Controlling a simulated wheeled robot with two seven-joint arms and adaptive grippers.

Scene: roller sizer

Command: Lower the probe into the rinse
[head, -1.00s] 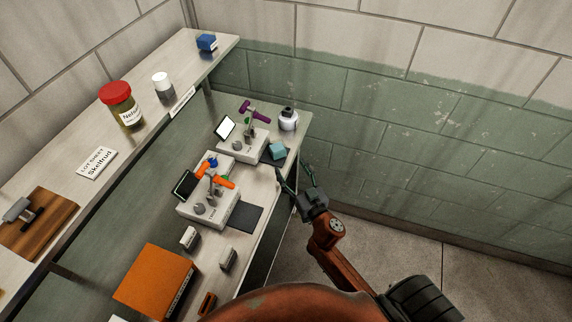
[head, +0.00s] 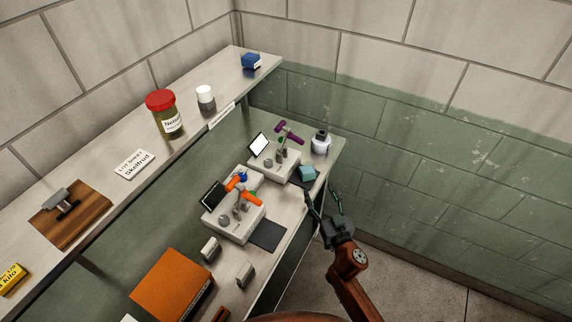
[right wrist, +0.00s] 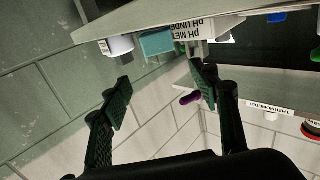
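A white meter (head: 270,168) with a bright screen stands at the far end of the bench and carries a purple-handled arm (head: 291,132). Its pH label (right wrist: 205,27) and the purple handle (right wrist: 190,98) show in the right wrist view. A teal block-like item (head: 307,172) sits on a dark pad beside it. It also shows in the right wrist view (right wrist: 157,42). I cannot tell which vessel holds the rinse; the probe tip is unclear. My right gripper (head: 322,196) is open and empty, just off the bench edge near the teal item. My left gripper is out of view.
A second meter (head: 232,218) with an orange-handled arm stands nearer. A white bottle with a dark cap (head: 321,145) stands at the bench's far corner. An orange box (head: 172,285) lies nearer. The upper shelf holds a red-lidded jar (head: 165,115). The tiled wall is close behind.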

